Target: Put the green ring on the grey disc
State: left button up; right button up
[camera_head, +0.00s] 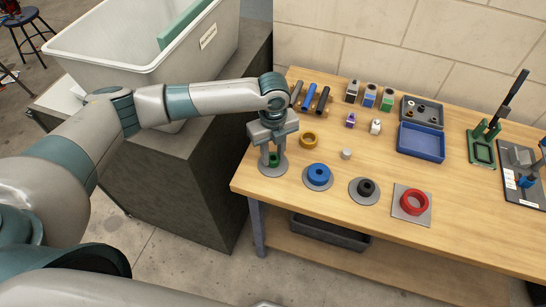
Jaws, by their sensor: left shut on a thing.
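The green ring (274,160) is between the fingers of my left gripper (272,158), near the left front edge of the wooden table. The gripper points down and is shut on the ring. A grey disc (270,171) lies on the table directly under it. The ring looks to be at or just above the disc; whether it touches cannot be told. The fingers hide part of the ring and of the disc. My right gripper is not in view.
On the wooden table (455,221), a blue ring (318,174), a black ring (366,187) and a red ring (414,202) sit on grey plates to the right. A blue tray (420,142) lies farther back. A white bin (140,45) stands left.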

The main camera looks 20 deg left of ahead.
pick_arm(q)
jog(key=shift+f, duration=0.1)
dwell(0.3)
jog(key=o, duration=1)
jog(key=shift+o, duration=0.2)
